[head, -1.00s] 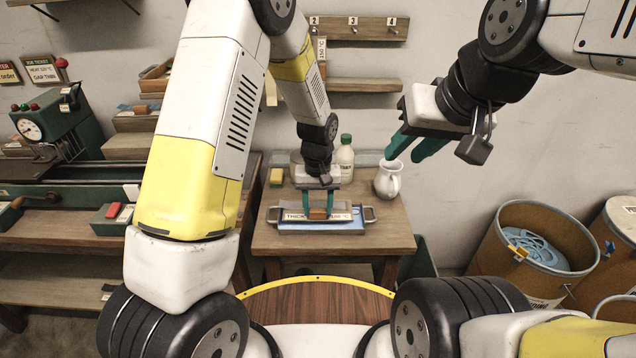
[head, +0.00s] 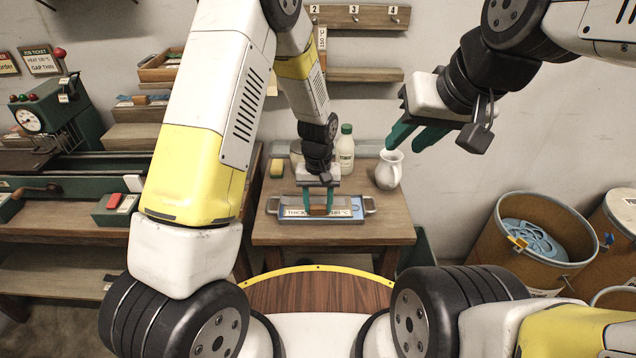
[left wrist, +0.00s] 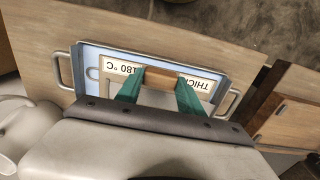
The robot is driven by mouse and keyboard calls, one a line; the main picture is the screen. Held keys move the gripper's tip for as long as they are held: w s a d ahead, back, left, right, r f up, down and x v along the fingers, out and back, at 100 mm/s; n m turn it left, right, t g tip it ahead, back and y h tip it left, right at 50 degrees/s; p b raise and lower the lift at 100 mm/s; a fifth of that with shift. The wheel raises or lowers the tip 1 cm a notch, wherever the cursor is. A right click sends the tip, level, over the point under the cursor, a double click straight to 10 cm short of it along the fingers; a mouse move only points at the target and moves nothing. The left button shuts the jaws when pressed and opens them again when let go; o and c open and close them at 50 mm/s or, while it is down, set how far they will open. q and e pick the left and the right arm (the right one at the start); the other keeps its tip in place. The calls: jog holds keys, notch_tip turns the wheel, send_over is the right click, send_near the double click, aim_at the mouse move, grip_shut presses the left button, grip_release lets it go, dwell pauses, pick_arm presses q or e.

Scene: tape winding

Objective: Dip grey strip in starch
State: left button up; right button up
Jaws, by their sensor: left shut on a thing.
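The grey strip (head: 294,212) carries a pale label with "THICK" and "180 °C" and has a brown wooden grip block (left wrist: 163,78) at its middle. My left gripper (head: 319,208) points down and is shut on this block. The strip lies level within the outline of a shallow metal tray (head: 272,205) with a light blue filling, seen as the starch (left wrist: 92,62). Whether the strip's underside touches the starch I cannot tell. My right gripper (head: 418,142) hangs empty, its green fingers apart, above and right of the tray.
The tray stands on a small wooden table (head: 392,230). Drums (head: 545,240) stand at the right; a workbench (head: 60,230) is at the left.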

pick_arm(q)
jog(key=shift+f, duration=0.5)
jog(key=shift+r, duration=0.15)
dwell(1.7)
jog(key=shift+r, duration=2.85)
jog(key=shift+r, duration=0.1)
jog(key=shift+r, duration=2.4)
